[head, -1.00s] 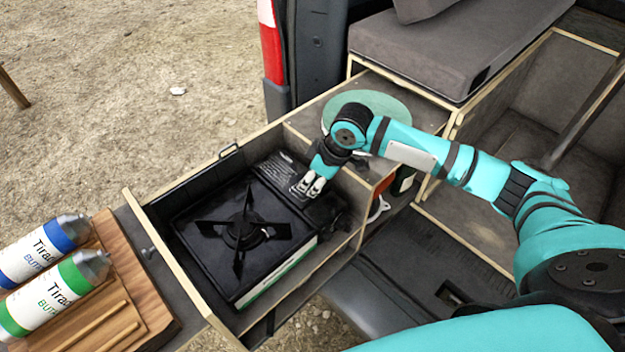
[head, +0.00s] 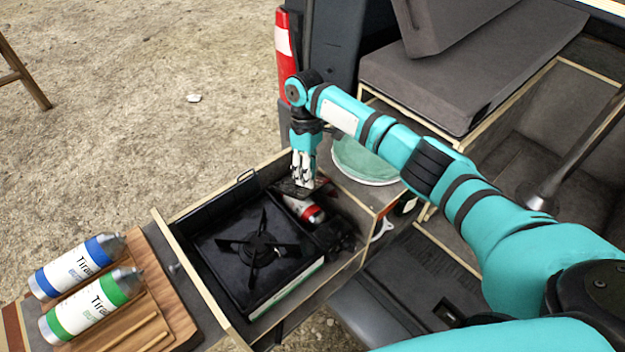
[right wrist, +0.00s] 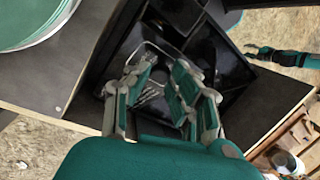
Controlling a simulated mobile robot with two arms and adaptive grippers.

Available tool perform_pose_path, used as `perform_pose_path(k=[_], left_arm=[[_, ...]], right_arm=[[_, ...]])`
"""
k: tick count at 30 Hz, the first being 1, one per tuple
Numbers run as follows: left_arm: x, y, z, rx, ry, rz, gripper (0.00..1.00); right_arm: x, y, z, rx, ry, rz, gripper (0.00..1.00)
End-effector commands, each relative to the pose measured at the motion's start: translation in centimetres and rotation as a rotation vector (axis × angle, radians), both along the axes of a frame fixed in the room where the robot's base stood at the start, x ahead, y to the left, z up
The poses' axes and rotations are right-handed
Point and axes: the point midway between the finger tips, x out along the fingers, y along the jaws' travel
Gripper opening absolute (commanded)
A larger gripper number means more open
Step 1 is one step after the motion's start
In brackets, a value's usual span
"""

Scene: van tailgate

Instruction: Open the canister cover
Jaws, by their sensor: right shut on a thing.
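The black stove (head: 250,243) sits in the pulled-out drawer, with a black burner on top. Its canister cover (head: 290,187) is tilted up at the stove's back right end. A red and white canister (head: 306,210) shows in the uncovered bay. My right gripper (head: 303,182) is shut on the cover's edge, above the canister; the fingers hide part of the cover. In the right wrist view my right gripper (right wrist: 158,92) also shows over the dark cover. My left gripper (right wrist: 262,52) is small at the upper right of that view; its jaws are unclear.
A wooden board (head: 165,310) at the drawer's left carries a blue-banded canister (head: 78,265) and a green-banded canister (head: 90,305). A round green lid (head: 365,160) lies right of the drawer. A grey cushion (head: 440,85) and the van's rear pillar stand behind.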

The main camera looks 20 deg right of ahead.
Motion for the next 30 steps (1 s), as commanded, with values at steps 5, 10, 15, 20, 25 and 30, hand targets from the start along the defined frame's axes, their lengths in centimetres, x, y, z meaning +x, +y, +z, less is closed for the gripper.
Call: perform_pose_path(k=[5,10,15,20,25,30], left_arm=[[0.0,-0.01,-0.29,0.0,0.0,0.0,0.4],[0.01,-0.02,-0.32,0.0,0.0,0.0,0.4],[0.01,-0.02,-0.31,0.0,0.0,0.0,0.4],[0.02,-0.02,-0.31,0.0,0.0,0.0,0.4],[0.02,-0.03,-0.3,0.0,0.0,0.0,0.4],[0.02,-0.03,-0.3,0.0,0.0,0.0,0.4]], right_arm=[[0.41,0.24,0.34,-0.011,0.033,0.001,0.0],[0.51,0.28,0.46,-0.015,0.042,0.001,0.0],[0.51,0.28,0.46,-0.015,0.043,0.002,0.0],[0.51,0.27,0.44,-0.015,0.042,0.001,0.24],[0.52,0.24,0.44,-0.015,0.042,0.001,0.45],[0.53,0.21,0.46,-0.016,0.041,0.001,0.45]])
